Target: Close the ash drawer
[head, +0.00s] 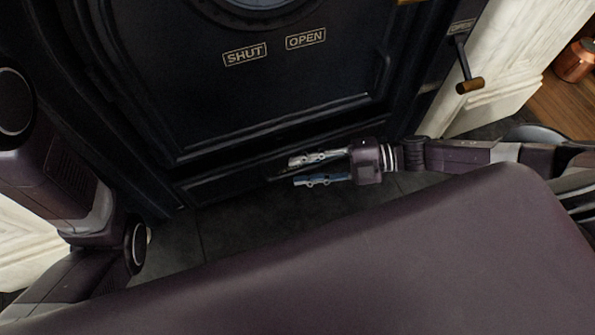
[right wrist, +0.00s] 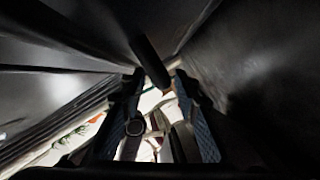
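The black stove front fills the upper middle of the head view. The ash drawer (head: 225,182) appears as a dark low panel at its foot, just above the floor; how far it stands out is hard to tell. My right gripper (head: 305,170) lies low in front of the panel, fingers pointing left, apart and with nothing seen held. In the right wrist view the two fingers (right wrist: 163,115) are apart, and a dark bar (right wrist: 149,60) reaches down between their tips. I cannot tell whether it touches them. My left arm shows at the left, but its gripper is out of sight.
A lever with a wooden grip (head: 470,85) sticks out at the stove's right, under an OPEN label. Pale marble (head: 500,90) flanks the stove. A copper pot (head: 574,62) stands on the wooden floor at far right. Dark tiles (head: 240,222) lie below the stove.

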